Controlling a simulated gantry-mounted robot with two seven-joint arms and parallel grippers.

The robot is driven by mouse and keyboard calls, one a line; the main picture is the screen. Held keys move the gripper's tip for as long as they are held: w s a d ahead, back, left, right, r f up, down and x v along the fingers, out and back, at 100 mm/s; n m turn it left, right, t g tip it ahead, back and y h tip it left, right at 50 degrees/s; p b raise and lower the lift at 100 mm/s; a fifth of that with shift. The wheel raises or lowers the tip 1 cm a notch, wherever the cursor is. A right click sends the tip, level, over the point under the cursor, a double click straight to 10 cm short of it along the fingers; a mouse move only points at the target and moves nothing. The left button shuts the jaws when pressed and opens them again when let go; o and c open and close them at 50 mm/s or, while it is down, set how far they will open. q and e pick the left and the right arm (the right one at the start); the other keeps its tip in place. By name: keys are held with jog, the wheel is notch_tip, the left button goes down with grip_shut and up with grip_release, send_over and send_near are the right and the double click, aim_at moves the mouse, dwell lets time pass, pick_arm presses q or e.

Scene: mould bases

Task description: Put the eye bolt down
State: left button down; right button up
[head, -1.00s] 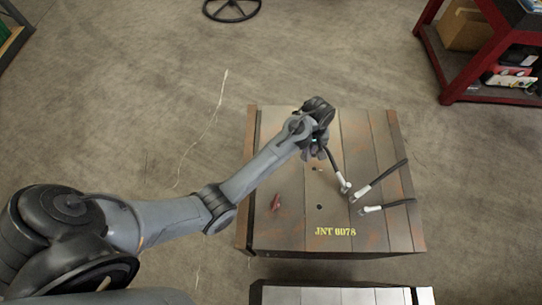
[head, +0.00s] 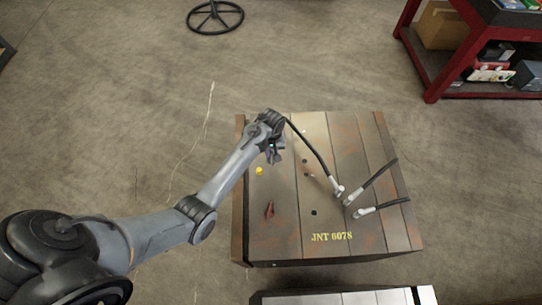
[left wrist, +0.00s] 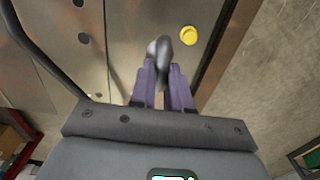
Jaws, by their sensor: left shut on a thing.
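My left gripper (head: 275,158) is over the upper left part of the rusty mould base (head: 285,235). In the left wrist view its two purple-grey fingers (left wrist: 163,75) are closed on a grey metal piece, the eye bolt (left wrist: 160,48). The eye bolt sticks out past the fingertips above the steel surface; I cannot tell whether it touches it. In the head view I cannot make out the eye bolt at the gripper. My right gripper is in neither view.
A yellow cap (head: 259,170) and a red piece (head: 269,209) lie on the mould base's left side. Black hoses with pale fittings (head: 350,198) cross its right side. A second block (head: 340,297) stands in front. A red shelf (head: 435,75) is at the far right.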

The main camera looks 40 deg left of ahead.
pick_arm(q)
jog(key=shift+a+f, duration=0.1)
jog(key=shift+f, duration=1.9)
jog(key=shift+f, duration=0.1)
jog(key=c, duration=1.1)
grip_release()
jog(key=shift+f, duration=0.1)
